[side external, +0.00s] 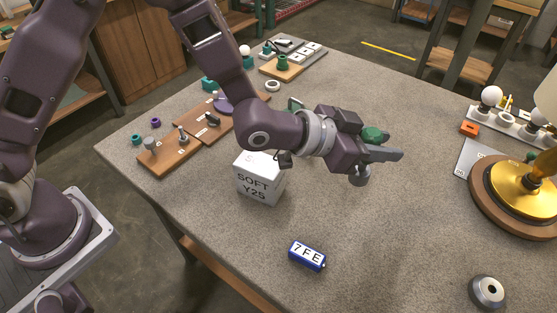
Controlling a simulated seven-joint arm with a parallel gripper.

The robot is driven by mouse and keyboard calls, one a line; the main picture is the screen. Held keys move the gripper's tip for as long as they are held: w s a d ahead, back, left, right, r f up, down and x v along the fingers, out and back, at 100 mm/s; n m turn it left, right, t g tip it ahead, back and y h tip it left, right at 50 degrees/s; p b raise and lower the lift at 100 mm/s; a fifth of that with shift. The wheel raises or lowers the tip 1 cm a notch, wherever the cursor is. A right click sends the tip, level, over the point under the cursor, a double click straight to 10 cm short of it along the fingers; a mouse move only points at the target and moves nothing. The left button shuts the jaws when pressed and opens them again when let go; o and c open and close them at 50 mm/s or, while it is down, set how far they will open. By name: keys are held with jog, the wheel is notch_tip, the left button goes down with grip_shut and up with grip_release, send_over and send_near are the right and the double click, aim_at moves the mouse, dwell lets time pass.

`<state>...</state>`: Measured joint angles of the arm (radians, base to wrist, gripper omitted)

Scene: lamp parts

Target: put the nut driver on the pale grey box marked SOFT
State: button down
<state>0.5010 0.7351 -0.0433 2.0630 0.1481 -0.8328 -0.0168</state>
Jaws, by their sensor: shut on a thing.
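The pale grey box (259,184) stands on the grey table left of centre in the side external view. It is marked SOFT Y25, and my forearm and wrist hide part of its top. My gripper (391,154) is above the table to the right of the box, with its fingers pointing right. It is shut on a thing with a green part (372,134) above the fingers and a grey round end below. This looks like the nut driver, held roughly upright and clear of the box; the fingers hide its middle.
A blue block marked 7FE (307,255) lies in front of the box. A metal ring-like part (487,292) is at front right. A brass lamp on a wooden base (483,196) stands at right. Brown boards with small parts (170,160) are at left. The middle of the table is clear.

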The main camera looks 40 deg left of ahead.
jog(key=s+a+r+m+g+h, duration=0.1)
jog(key=s+a+r, duration=0.25)
jog(key=a, duration=0.55)
jog(key=s+a+r+m+g+h, duration=0.1)
jog(key=s+a+r, duration=0.3)
jog(key=a, duration=0.5)
jog(key=f, duration=0.6)
jog(key=a+f, duration=0.1)
jog(key=f, duration=0.2)
jog(key=shift+w+f, duration=0.2)
jog(key=shift+f, duration=0.05)
jog(key=shift+f, duration=0.1)
jog(key=c, duration=1)
grip_release()
jog(key=shift+c, duration=0.2)
